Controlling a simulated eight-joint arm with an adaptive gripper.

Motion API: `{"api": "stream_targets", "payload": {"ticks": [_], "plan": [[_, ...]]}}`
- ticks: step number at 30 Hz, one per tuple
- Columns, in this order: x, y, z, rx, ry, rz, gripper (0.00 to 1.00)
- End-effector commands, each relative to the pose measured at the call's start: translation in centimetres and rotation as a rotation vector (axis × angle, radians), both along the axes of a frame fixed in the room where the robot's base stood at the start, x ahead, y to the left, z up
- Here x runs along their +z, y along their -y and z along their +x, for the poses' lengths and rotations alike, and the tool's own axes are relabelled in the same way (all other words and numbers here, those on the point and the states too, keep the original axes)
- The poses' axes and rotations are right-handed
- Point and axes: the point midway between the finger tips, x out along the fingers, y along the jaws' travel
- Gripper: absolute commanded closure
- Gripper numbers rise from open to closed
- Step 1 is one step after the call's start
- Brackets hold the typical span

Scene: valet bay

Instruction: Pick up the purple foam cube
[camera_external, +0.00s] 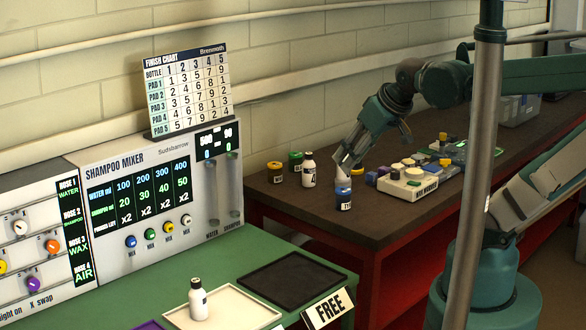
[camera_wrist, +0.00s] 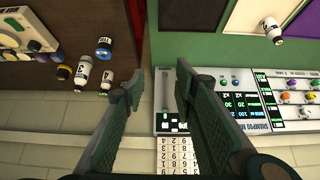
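My gripper (camera_external: 343,168) points down over the left part of the brown table, near several small bottles. In the wrist view my gripper (camera_wrist: 159,74) is open, its two fingers apart with nothing between them.
The green counter (camera_external: 262,270) holds a black tray (camera_external: 292,283) and a cream tray (camera_external: 250,306) bearing a bottle.

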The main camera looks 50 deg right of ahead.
Motion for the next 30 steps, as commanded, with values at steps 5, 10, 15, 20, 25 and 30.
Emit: {"api": "stream_targets", "payload": {"ticks": [5,10,15,20,25,30], "plan": [[0.6,0.8,1.1,-0.038,-0.016,0.014,0.72],[1.4,2.1,2.8,-0.104,-0.043,0.039,0.72],[2.1,3.8,4.7,-0.181,-0.075,0.068,0.72],[2.5,5.6,6.6,-0.257,-0.105,0.096,0.72],[2.8,7.6,8.6,-0.338,-0.135,0.124,0.72],[2.9,9.8,10.6,-0.418,-0.164,0.153,0.72]]}}
